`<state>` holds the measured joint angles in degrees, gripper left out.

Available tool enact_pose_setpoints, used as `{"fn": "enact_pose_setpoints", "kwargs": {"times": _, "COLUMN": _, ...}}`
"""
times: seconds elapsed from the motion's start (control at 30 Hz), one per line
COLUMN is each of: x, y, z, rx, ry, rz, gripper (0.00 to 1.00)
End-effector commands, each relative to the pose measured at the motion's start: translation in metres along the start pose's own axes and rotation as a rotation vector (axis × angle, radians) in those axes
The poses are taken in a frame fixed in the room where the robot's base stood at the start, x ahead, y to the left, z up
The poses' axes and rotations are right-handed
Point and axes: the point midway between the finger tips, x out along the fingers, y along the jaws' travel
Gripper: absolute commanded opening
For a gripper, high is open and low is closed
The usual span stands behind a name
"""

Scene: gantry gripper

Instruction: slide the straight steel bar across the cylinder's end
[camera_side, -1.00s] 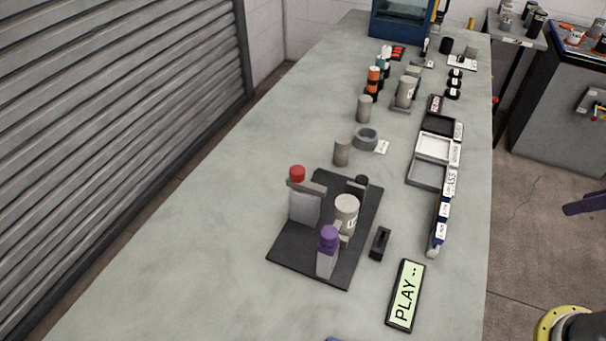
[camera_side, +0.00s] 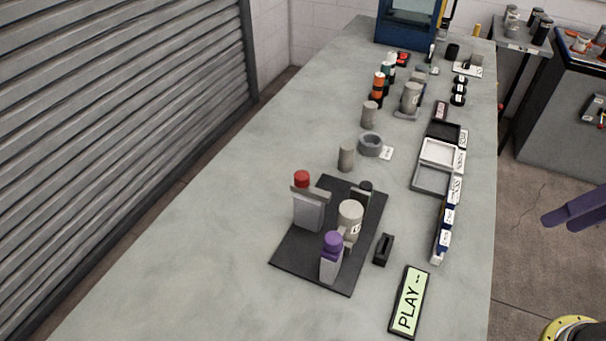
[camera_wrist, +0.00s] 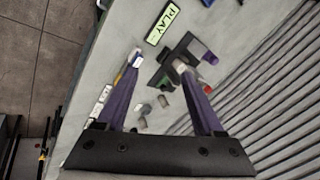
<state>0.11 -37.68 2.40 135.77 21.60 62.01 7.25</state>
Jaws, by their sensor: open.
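A light grey cylinder (camera_side: 350,213) with a small label stands upright on a black base plate (camera_side: 300,262) in the side view. Left of it is a grey block with a red knob (camera_side: 302,178); a straight grey bar (camera_side: 311,196) lies across its top, below the knob, apart from the cylinder's end as far as I can tell. A block with a purple knob (camera_side: 332,240) stands in front of the cylinder. My gripper (camera_wrist: 158,62) is open, its purple fingers spread in the wrist view, with the fixture small and partly hidden beyond them.
A small black slotted block (camera_side: 383,250) and a PLAY sign (camera_side: 409,302) lie right of the plate. Grey posts and a ring (camera_side: 371,144) stand behind it. Trays (camera_side: 432,180) line the right bench edge. The bench left of the plate is clear.

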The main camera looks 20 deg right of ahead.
Motion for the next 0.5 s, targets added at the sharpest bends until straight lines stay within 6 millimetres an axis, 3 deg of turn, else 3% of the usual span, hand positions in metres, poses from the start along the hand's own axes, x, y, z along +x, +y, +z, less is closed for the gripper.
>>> {"fn": "enact_pose_setpoints", "kwargs": {"times": 0.17, "x": 0.012, "y": -0.066, "z": -0.02, "rx": 0.267, "ry": -0.269, "rz": -0.212, "gripper": 0.69}}
{"fn": "enact_pose_setpoints", "kwargs": {"times": 0.3, "x": 0.024, "y": -0.111, "z": -0.051, "rx": 0.476, "ry": -0.475, "rz": -0.366, "gripper": 0.69}}
{"fn": "enact_pose_setpoints", "kwargs": {"times": 0.5, "x": 0.054, "y": -0.153, "z": -0.112, "rx": 0.765, "ry": -0.727, "rz": -0.554, "gripper": 0.69}}
